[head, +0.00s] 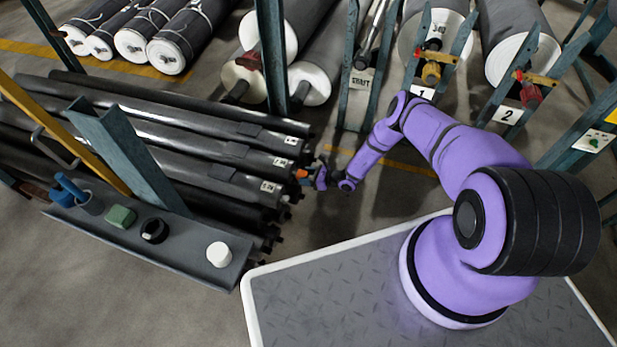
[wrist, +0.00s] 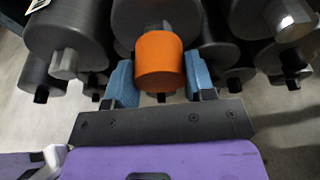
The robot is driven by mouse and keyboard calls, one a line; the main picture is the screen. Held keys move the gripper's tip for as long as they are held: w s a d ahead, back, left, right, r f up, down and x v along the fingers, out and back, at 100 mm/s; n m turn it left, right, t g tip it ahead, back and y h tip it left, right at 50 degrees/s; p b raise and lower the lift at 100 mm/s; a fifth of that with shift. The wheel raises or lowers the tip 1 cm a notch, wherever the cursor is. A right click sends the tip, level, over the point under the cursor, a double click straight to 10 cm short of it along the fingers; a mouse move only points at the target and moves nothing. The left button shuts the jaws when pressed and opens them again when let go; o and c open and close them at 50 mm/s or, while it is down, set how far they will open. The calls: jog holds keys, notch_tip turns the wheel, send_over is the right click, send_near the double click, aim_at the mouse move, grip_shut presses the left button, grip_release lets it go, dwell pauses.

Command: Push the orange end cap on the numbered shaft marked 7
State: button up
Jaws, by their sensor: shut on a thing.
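The orange end cap (wrist: 160,62) sits between the two blue fingers of my gripper (wrist: 160,78), which is shut on it. In the head view the cap (head: 302,173) is a small orange spot at the ends of the dark shafts, with my gripper (head: 317,176) just right of it. In the wrist view the cap lines up in front of the end of a dark grey shaft (wrist: 155,14). How far it is over the shaft's end cannot be told. White number tags (head: 281,162) mark several shaft ends; their numbers are too small to read.
Several dark shafts (head: 190,148) lie stacked on a rack with a teal post (head: 140,160). A grey tray (head: 150,250) holds a blue item, a green block, a black ring and a white cap (head: 219,254). Floor is open right of the shaft ends.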

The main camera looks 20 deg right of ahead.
jog(key=shift+w+a, duration=0.65)
jog(key=shift+a, duration=0.2)
jog(key=o, duration=1)
jog(key=v, duration=1)
jog(key=shift+s+d+r, duration=0.1)
jog(key=shift+s+d, duration=0.1)
jog(key=shift+d, duration=0.05)
